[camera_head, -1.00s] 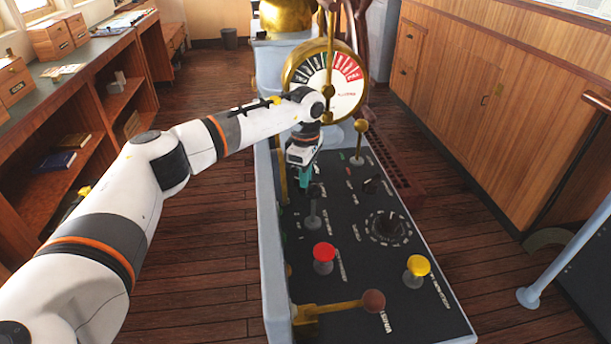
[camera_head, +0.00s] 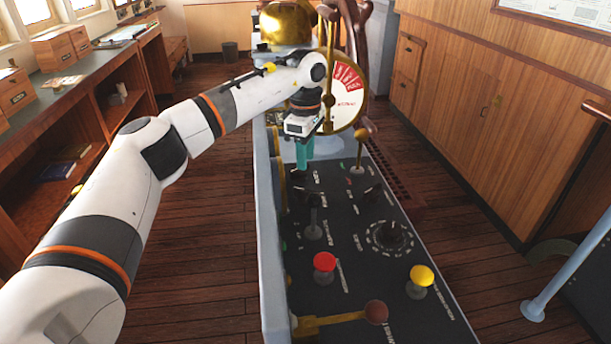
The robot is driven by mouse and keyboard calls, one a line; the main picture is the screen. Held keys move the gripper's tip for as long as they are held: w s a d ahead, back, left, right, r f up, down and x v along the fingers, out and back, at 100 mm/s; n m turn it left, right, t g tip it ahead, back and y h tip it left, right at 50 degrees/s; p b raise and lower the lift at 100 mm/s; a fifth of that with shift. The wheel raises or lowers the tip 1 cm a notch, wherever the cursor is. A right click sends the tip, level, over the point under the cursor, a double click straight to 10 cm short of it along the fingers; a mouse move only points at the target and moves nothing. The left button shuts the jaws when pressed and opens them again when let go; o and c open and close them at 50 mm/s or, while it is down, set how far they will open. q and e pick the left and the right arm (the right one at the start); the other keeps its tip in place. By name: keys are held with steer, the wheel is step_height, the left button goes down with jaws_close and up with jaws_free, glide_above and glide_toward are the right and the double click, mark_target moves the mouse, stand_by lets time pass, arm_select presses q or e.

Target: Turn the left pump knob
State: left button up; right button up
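The console's black top panel (camera_head: 345,245) carries two small black knobs at its far part, a left one (camera_head: 301,190) and a right one (camera_head: 372,194). I take the left one for the left pump knob; its label is too small to read. My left gripper (camera_head: 304,164), with teal fingers, points down above and slightly beyond the left knob, apart from it. Its fingers overlap in this view, so their opening does not show. Nothing shows held in it. My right gripper is not in view.
Near the knobs stand a dark lever (camera_head: 314,215), a brass-topped lever (camera_head: 361,145) and a large round dial knob (camera_head: 391,235). Red (camera_head: 324,262) and yellow (camera_head: 421,276) push knobs sit nearer. A brass telegraph dial (camera_head: 348,95) rises behind my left arm.

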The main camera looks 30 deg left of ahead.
arm_select(q)
steer(key=shift+r, duration=1.55)
